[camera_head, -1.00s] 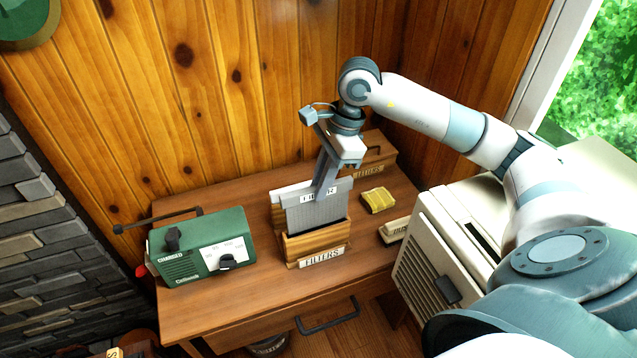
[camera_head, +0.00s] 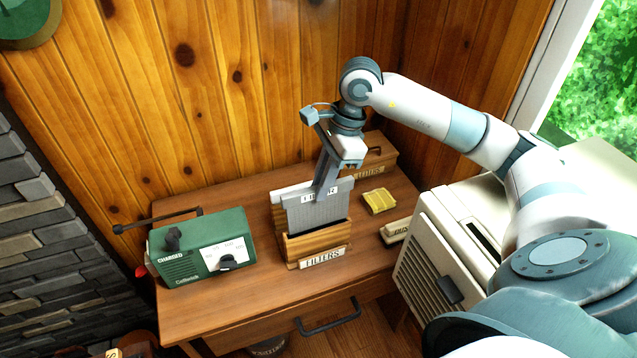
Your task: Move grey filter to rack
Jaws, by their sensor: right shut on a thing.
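The grey filter (camera_head: 316,213) is a flat grey panel, upright, with its lower part inside the wooden rack (camera_head: 318,245) labelled FILTERS on the desk. My right gripper (camera_head: 325,188) comes down from above and is shut on the top edge of the grey filter. The gripper partly covers a white label strip at the filter's top. A white panel (camera_head: 278,194) stands in the rack behind the grey filter. Whether the filter touches the rack's floor is hidden by the rack's front. My left gripper is not in view.
A green radio-like box (camera_head: 203,247) stands on the desk (camera_head: 225,300) at left. A yellow sponge-like block (camera_head: 379,201), a brush-like item (camera_head: 396,231) and another wooden box (camera_head: 376,160) are right of the rack. A cream appliance (camera_head: 440,250) stands at right.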

